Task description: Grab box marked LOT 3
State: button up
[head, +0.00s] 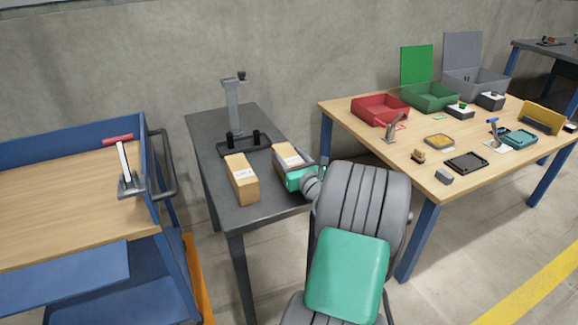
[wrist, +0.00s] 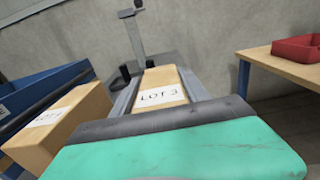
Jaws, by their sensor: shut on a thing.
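The box marked LOT 3 (wrist: 162,84) is a tan carton with a white label, seen in the wrist view between the two fingers of my gripper (wrist: 158,90). In the head view the same box (head: 288,155) is on the right side of the dark narrow table (head: 212,137), with my gripper (head: 298,172) at its near end. My gripper is shut on this box. A second tan box (head: 241,178) stands to its left, apart from it. That box shows in the wrist view (wrist: 67,128) with a label only partly readable.
A stand with a grey post (head: 234,107) is behind the boxes. A wooden-topped bench (head: 344,112) at the right holds a red bin (head: 380,109), a green bin (head: 430,97) and several small parts. A blue cart (head: 70,195) with a clamp is at the left.

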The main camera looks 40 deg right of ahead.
grip_shut()
jog(key=shift+r, duration=0.15)
